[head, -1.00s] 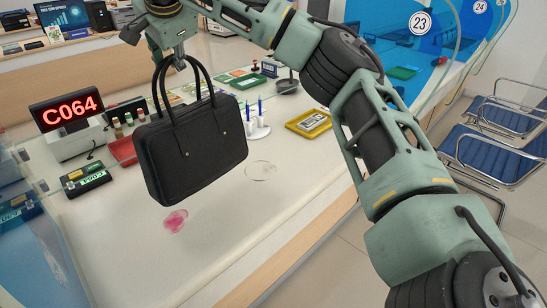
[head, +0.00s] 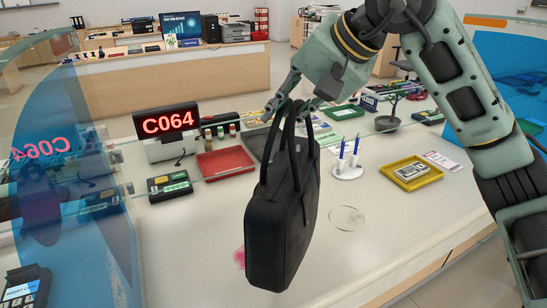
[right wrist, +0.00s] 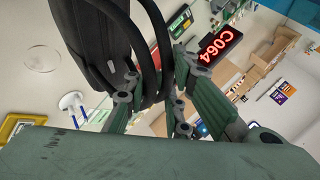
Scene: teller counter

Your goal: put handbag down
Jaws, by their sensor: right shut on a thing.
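A black handbag (head: 282,232) hangs by its two handles from my right gripper (head: 285,106) in the head view. It hangs upright over the white counter (head: 190,265), turned so that a narrow end faces me. Its base seems to be above the counter top, but I cannot tell the exact gap. In the right wrist view, the right gripper's fingers (right wrist: 168,100) are shut around the handles, and part of the dark bag (right wrist: 88,45) shows beyond them. My left gripper is not in view.
Behind the bag stand a red tray (head: 226,163), a C064 display (head: 169,122) and a pen stand (head: 347,171). A yellow tray (head: 411,173) is to the right. A clear round dish (head: 346,218) and a pink patch (head: 239,257) lie near the bag. The front left counter is bare.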

